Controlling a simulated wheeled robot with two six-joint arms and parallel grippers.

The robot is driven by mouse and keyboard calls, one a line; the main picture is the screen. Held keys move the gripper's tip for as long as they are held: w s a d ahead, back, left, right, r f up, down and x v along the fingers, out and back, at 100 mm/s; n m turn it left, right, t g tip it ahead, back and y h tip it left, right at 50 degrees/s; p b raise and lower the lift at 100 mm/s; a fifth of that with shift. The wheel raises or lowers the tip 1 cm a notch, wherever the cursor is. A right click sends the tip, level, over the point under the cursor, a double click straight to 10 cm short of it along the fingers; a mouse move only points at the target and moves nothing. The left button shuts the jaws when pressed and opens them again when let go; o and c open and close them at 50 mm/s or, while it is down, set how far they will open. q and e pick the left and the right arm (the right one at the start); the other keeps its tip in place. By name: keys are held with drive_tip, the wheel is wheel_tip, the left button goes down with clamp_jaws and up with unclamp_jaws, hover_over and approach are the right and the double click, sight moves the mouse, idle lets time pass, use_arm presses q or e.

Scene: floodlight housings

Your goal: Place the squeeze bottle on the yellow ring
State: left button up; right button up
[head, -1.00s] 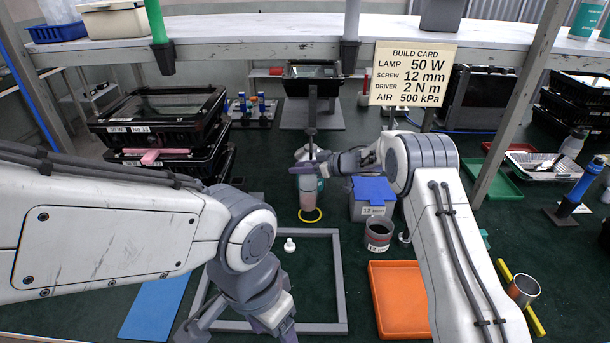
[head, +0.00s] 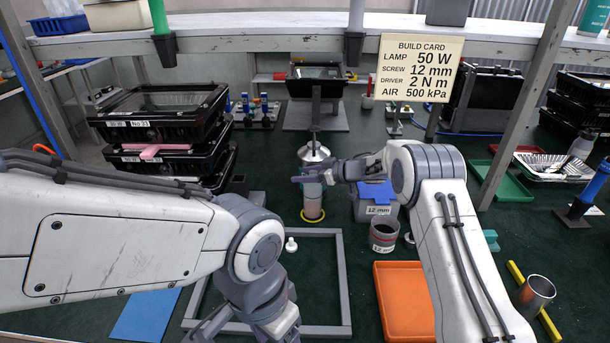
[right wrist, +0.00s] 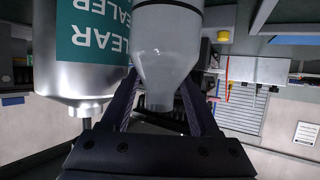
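My right gripper (head: 310,178) reaches in from the right and is shut on the bottle's upper part. In the right wrist view the tapered translucent bottle (right wrist: 168,50) sits between the two fingers (right wrist: 162,100). My left gripper (head: 245,325) is low at the bottom edge, partly cut off; its opening is unclear.
A silver container with a teal label (right wrist: 85,50) stands close beside the bottle. A blue-lidded grey box (head: 374,200) and a grey 12 mm cup (head: 384,235) are to the right. An orange tray (head: 405,300) and grey square frame (head: 342,280) lie nearer. A small white piece (head: 291,245) lies inside the frame.

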drive_tip(key=shift+r, duration=0.1)
drive_tip(key=shift+s+d+r, duration=0.15)
drive_tip(key=shift+d, duration=0.2)
drive_tip(key=v, duration=1.1)
drive_tip(key=a+r+m+t+h, duration=0.25)
drive_tip(key=a+r+h, duration=0.2)
drive_tip(key=r, duration=0.25)
drive_tip(key=s+r+m+h, duration=0.1)
drive_tip(key=s+m+h, duration=0.15)
drive_tip(key=s, duration=0.55)
drive_tip(key=s+d+f+g+h, duration=0.1)
drive_tip(key=s+f+g, duration=0.15)
drive_tip(key=s, duration=1.05)
drive_tip(key=s+d+f+g+h, duration=0.15)
drive_tip(key=s+g, duration=0.25)
drive_tip(key=s, duration=0.9)
drive_tip(key=s+f+g+h, duration=0.1)
drive_tip(key=s+f+g, duration=0.15)
drive_tip(key=s, duration=1.05)
drive_tip(key=shift+w+a+r+p, duration=0.1)
drive_tip(key=shift+w+r+p, duration=0.05)
drive_tip(key=shift+r+p, duration=1.1)
drive_tip(key=shift+w+r+p, duration=0.15)
drive_tip(key=shift+r+p, duration=0.95)
drive_tip(key=shift+r, duration=0.25)
